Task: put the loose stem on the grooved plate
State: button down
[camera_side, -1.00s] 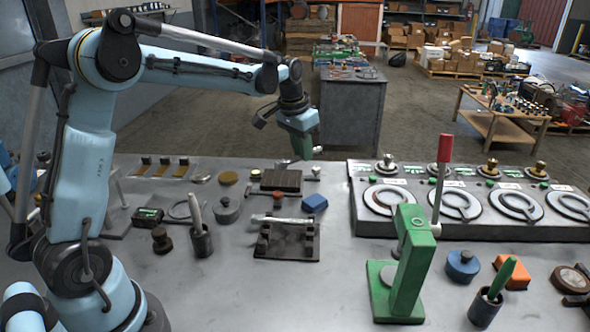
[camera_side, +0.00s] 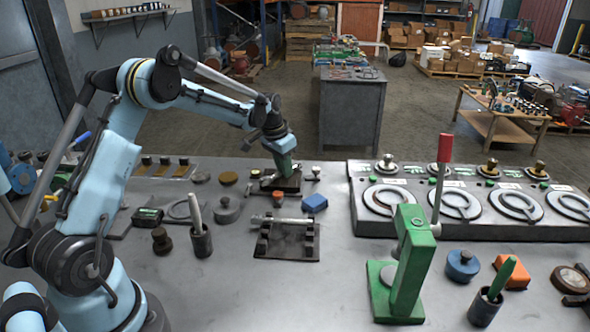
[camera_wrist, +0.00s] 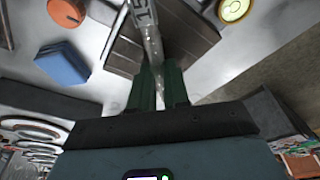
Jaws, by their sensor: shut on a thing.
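The grooved plate (camera_side: 291,187) is a dark brown slab at the back middle of the bench. Its parallel grooves show in the wrist view (camera_wrist: 187,27). My gripper (camera_side: 285,174) is right over it, pointing down. In the wrist view its green fingers (camera_wrist: 159,88) are shut on the loose stem (camera_wrist: 147,30), a slim grey metal rod marked "15". The stem lies across the view of the plate, along the line of the fingers. The side view hides most of the stem behind my gripper, and I cannot tell whether it touches the plate.
A blue block (camera_side: 314,203) and a small orange-brown knob (camera_side: 278,197) sit near the plate. A dark rack (camera_side: 288,243) with a metal rod across it stands in front. A brass disc (camera_side: 228,178) lies to the left, and a long panel of dials (camera_side: 470,233) to the right.

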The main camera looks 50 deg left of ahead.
aim_at(277, 173)
jog(key=shift+f, duration=0.25)
jog(key=shift+f, duration=0.35)
jog(key=c, duration=1.1)
grip_release()
jog(key=v, duration=1.2)
jog(key=shift+r, duration=0.2)
jog(key=s+d+r+t, duration=0.2)
jog(key=s+d+r, duration=0.3)
jog(key=s+d, duration=0.45)
jog(key=s+d+f+t, duration=0.2)
jog(key=s+d+f, duration=0.3)
jog(key=s+d, duration=0.4)
jog(key=shift+d+f+t, duration=0.2)
jog(key=shift+d+t, duration=0.1)
jog(key=shift+d, duration=0.2)
